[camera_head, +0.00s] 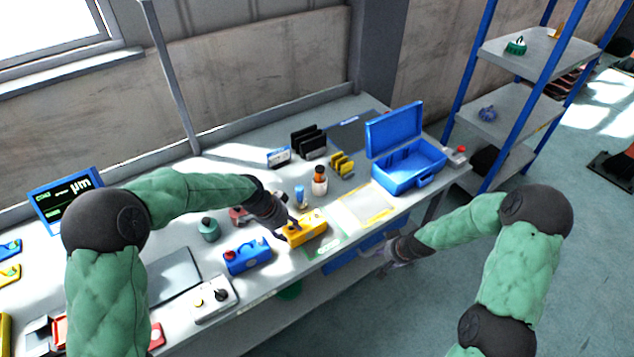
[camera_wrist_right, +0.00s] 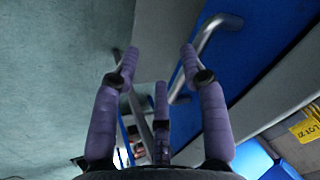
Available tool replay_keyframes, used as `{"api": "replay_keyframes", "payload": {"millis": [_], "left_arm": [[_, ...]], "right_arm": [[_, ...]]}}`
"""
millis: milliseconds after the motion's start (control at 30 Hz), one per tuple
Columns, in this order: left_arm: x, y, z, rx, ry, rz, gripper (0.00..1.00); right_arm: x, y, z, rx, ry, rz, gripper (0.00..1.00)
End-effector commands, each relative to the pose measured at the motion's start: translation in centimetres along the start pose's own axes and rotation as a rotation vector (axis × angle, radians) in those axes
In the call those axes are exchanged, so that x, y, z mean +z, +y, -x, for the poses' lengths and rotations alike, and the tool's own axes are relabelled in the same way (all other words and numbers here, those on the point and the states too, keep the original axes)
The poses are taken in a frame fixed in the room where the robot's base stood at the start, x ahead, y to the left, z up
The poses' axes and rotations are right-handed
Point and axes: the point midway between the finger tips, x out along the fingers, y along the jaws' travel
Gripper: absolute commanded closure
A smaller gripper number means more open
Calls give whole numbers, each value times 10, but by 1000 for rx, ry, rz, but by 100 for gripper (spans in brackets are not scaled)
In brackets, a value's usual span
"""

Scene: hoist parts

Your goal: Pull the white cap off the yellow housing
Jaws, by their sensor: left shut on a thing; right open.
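The yellow housing (camera_head: 308,231) lies near the front edge of the workbench in the head view. My left gripper (camera_head: 289,227) is at its left end, shut on it, and covers part of that end. I cannot make out the white cap clearly. My right gripper (camera_head: 384,267) is out past the bench's front edge, right of and lower than the housing. The right wrist view shows its fingers (camera_wrist_right: 157,70) spread and empty.
A blue box (camera_head: 247,256) and a grey switch box (camera_head: 213,299) stand left of the housing. A metal handle (camera_wrist_right: 203,40) on a blue front is close to my right fingers.

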Motion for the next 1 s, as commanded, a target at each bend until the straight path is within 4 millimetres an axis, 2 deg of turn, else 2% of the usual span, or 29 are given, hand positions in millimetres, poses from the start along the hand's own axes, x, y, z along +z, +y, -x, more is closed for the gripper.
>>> {"api": "replay_keyframes", "payload": {"millis": [33, 200, 300, 367, 467, 667, 800, 1000], "left_arm": [[-1, -1, 1, -3, 2, 0, 100], [-1, -1, 1, -3, 2, 0, 100], [-1, -1, 1, -3, 2, 0, 100], [-1, -1, 1, -3, 2, 0, 100], [-1, -1, 1, -3, 2, 0, 100], [-1, -1, 1, -3, 2, 0, 100], [-1, -1, 1, -3, 2, 0, 100], [-1, -1, 1, -3, 2, 0, 100]], "right_arm": [[-20, 10, 9, 10, 28, 2, 56], [-70, 35, 36, 36, 88, 19, 56], [-97, 40, 53, 46, 118, 52, 56], [-113, 34, 62, 44, 127, 100, 56], [-132, 6, 70, 31, 124, 217, 56], [-162, -67, 88, 2, 112, 494, 56], [-180, -130, 108, -14, 105, 724, 56], [-194, -220, 145, -19, 100, 1054, 56]]}}
